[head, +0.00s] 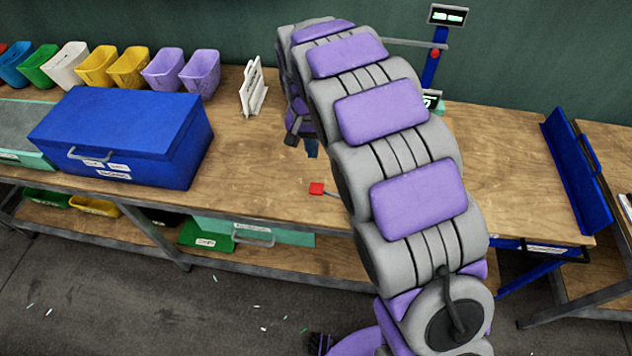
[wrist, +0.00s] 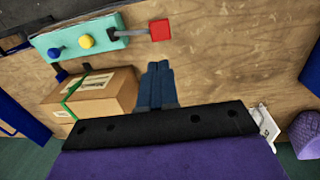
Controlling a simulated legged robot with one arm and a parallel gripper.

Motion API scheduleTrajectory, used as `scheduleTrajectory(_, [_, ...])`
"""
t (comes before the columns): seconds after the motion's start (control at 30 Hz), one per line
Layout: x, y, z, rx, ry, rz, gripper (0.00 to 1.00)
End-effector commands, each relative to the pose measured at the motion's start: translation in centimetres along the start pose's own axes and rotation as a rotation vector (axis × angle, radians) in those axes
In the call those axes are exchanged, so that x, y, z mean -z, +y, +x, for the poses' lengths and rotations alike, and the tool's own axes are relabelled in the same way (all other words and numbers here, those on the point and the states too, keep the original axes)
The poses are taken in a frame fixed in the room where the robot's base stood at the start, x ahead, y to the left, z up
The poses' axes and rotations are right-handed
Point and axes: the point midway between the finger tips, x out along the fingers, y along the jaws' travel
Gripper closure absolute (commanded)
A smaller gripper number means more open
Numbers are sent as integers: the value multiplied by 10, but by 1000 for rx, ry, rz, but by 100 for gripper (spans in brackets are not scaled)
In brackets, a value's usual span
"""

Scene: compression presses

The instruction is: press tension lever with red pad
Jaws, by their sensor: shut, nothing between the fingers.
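The red pad (wrist: 160,30) sits on the end of a grey lever (wrist: 127,33) that comes out of a teal base (wrist: 78,37) with a blue knob and a yellow knob. In the head view, the red pad (head: 317,188) shows just left of my arm, which hides most of the press. My gripper (wrist: 158,66) is shut and empty, its dark fingertips pointing toward the red pad, with a gap in the picture between them. In the head view, my gripper (head: 312,150) shows partly behind the arm, farther back on the bench than the pad.
A cardboard box (wrist: 97,94) with a green strap lies beside my fingers in the wrist view. On the wooden bench (head: 255,185) stand a blue case (head: 130,128), several coloured bins and a white rack (head: 253,88). A blue post (head: 434,60) carries a display (head: 447,14).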

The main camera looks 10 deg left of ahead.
Motion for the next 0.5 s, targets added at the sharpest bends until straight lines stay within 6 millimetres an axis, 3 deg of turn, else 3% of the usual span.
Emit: scheduleTrajectory(0.5, [-9, 10, -12, 82, 5, -14, 100])
